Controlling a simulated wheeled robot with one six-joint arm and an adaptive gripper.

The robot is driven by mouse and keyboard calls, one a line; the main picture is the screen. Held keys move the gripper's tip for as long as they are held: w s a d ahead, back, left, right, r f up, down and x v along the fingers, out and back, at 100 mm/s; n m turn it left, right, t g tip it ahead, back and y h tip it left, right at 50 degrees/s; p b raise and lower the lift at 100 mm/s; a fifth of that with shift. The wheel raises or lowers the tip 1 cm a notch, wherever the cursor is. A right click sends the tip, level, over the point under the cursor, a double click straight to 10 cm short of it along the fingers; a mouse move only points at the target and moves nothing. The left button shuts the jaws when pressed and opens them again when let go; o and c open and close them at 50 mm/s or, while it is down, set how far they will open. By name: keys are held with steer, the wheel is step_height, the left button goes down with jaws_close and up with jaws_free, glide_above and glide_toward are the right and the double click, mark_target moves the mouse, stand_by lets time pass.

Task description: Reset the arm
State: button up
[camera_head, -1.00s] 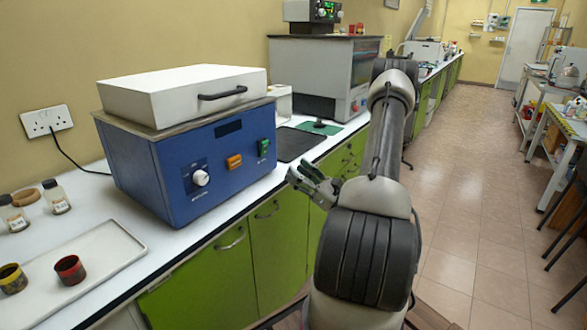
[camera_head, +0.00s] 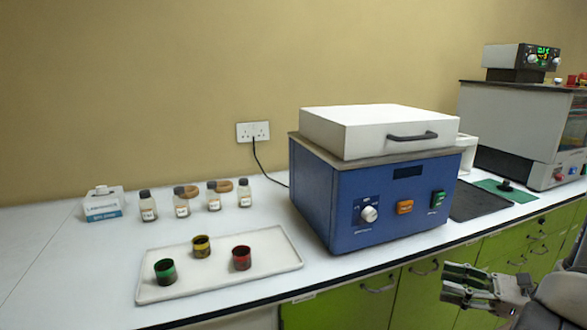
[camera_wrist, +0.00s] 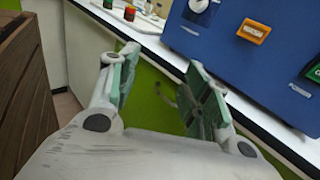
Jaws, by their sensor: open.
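My gripper (camera_head: 468,285) shows at the lower right of the head view, in front of the green cabinets and below the counter edge. In the wrist view my gripper (camera_wrist: 160,85) is open, its green-padded fingers apart with nothing between them. The blue heating box (camera_head: 340,200) stands on the counter with its white lid (camera_head: 375,130) down. In the wrist view the blue box (camera_wrist: 225,40) is ahead of the fingers and to the right, apart from them.
A white tray (camera_head: 275,262) holds a green cup (camera_head: 165,272), a yellow cup (camera_head: 201,247) and a red cup (camera_head: 241,258). Several small bottles (camera_head: 148,206) and a white carton (camera_head: 102,204) stand behind it. A grey machine (camera_head: 510,120) stands at the right. Green cabinets (camera_head: 345,300) lie below.

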steer(key=s+d+r+n+g+h, duration=0.3)
steer(key=s+r+n+g+h, duration=0.2)
steer(key=s+n+g+h, duration=0.7)
steer(key=w+a+r+n+t+h, duration=0.1)
steer(key=r+n+t, duration=0.3)
steer(key=r, duration=0.4)
steer(key=w+a+r+n+t+h, duration=0.1)
steer(key=w+r+n+t+h, duration=0.1)
steer(key=r+n, duration=0.5)
steer(key=shift+w+a+r+t, duration=0.2)
steer(key=shift+r+t, duration=0.25)
steer(key=shift+t, duration=0.45)
